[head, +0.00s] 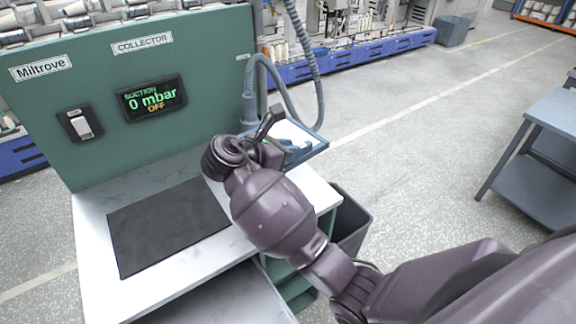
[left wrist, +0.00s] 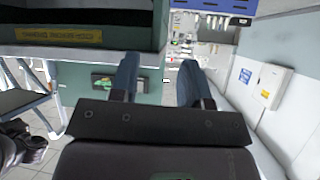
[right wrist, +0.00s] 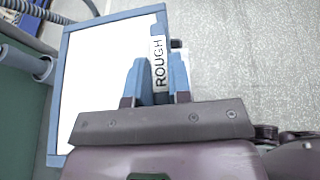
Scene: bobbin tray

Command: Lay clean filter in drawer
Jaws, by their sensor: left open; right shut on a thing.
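The filter is a white panel in a blue frame. It shows in the right wrist view (right wrist: 105,80) and in the head view (head: 304,133), past the right end of the worktop. My right gripper (right wrist: 157,80) is shut on its edge, beside a white label reading "ROUGH"; in the head view this gripper (head: 290,147) is partly hidden by its own wrist. My left gripper (left wrist: 158,75) is open and empty, and is outside the head view. A pale surface (head: 220,298) below the worktop may be the open drawer; I cannot tell.
A green collector panel (head: 215,60) reads 0 mbar, OFF. A black mat (head: 165,225) lies on the white worktop (head: 95,215). A grey hose (head: 250,85) hangs behind the filter. A dark bin (head: 350,222) stands at the right. A dark edge with a yellow label (left wrist: 65,37) is near my left gripper.

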